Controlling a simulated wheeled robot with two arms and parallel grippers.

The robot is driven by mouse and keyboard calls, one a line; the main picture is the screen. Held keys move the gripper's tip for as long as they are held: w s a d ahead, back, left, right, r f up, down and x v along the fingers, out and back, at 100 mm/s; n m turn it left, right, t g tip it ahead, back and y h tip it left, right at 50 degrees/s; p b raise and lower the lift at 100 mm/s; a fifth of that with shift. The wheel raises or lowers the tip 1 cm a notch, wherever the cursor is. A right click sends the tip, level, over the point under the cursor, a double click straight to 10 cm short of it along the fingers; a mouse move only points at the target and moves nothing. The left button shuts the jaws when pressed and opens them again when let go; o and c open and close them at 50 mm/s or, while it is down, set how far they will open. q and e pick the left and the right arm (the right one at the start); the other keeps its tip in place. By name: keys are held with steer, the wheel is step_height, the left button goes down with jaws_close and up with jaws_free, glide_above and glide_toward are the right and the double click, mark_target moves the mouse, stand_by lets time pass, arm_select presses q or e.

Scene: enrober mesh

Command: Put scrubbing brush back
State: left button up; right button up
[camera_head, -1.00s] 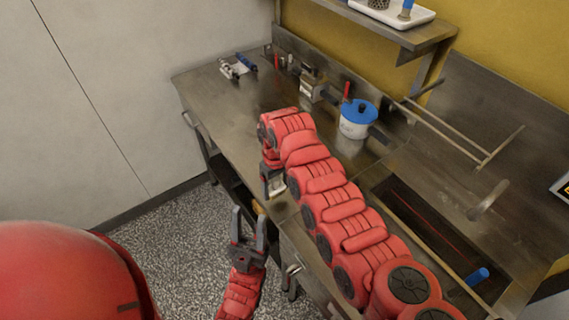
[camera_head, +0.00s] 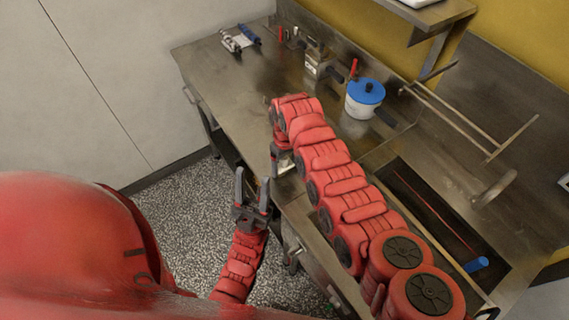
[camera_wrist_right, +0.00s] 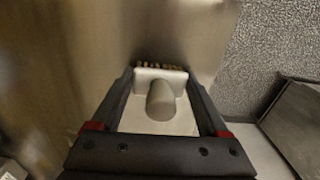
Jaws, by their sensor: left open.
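The scrubbing brush (camera_wrist_right: 160,98) shows in the right wrist view as a pale block with a rounded grey knob and a row of tan bristles at its far edge. My right gripper (camera_wrist_right: 161,80) has a finger along each side of the block and appears shut on it. In the head view the right gripper (camera_head: 281,158) is at the front edge of the steel worktable (camera_head: 215,85), partly hidden by my arm, with a pale bit of the brush (camera_head: 286,163) showing. My left gripper (camera_head: 252,192) is open and empty, in front of the table edge.
A pot with a blue lid (camera_head: 365,97) stands beyond my right arm. A clamp-like item with a blue part (camera_head: 240,38) lies at the far left corner. A sink-like recess (camera_head: 420,205) and a blue-ended rod (camera_head: 476,265) are at right.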

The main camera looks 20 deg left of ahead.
steer(key=shift+o, duration=1.4)
steer(key=shift+w+a+f, duration=0.1)
steer(key=shift+r, duration=0.3)
steer(key=r+b, duration=0.1)
steer(key=r, duration=0.2)
steer(key=r+b, duration=0.1)
steer(key=r, duration=0.1)
steer(key=shift+w+r, duration=0.2)
steer(key=shift+r, duration=0.2)
step_height(320, 180, up, 5)
steer(key=shift+r, duration=0.1)
steer(key=shift+s+r, duration=0.1)
steer(key=shift+r, duration=0.4)
